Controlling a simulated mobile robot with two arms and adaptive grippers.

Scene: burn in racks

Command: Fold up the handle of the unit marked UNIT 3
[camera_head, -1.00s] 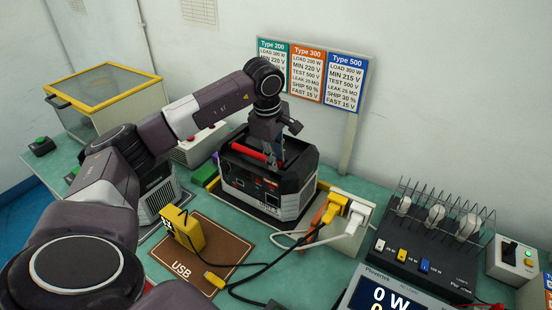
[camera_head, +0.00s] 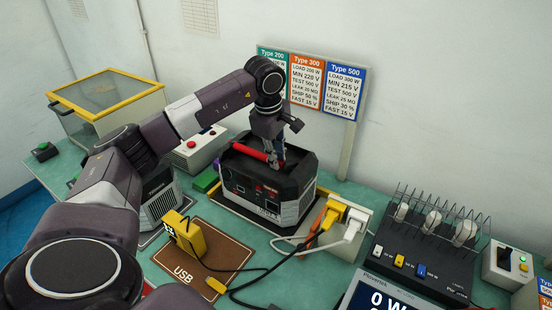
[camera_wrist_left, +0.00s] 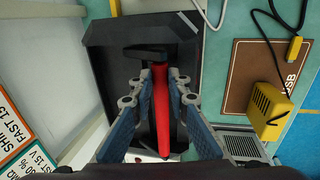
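The unit (camera_head: 284,199), a dark box with light grey corner guards, stands at the middle of the bench. Small lettering on its front is hard to read now. Its red handle (camera_head: 249,152) lies low across the top; in the left wrist view the red bar (camera_wrist_left: 161,110) runs down the middle over the dark top. My left gripper (camera_head: 277,158) is at the handle, near its right end in the head view. In the left wrist view its blue-grey fingers (camera_wrist_left: 160,78) are on both sides of the bar, with narrow gaps showing. My right gripper is not in view.
A second grey unit (camera_head: 160,196) stands to the left, partly behind my arm. A yellow adapter (camera_head: 186,232) is on the brown USB mat (camera_head: 228,257). A power strip (camera_head: 346,240) with plugs and cables is close on the right. A sign board (camera_head: 312,84) stands behind.

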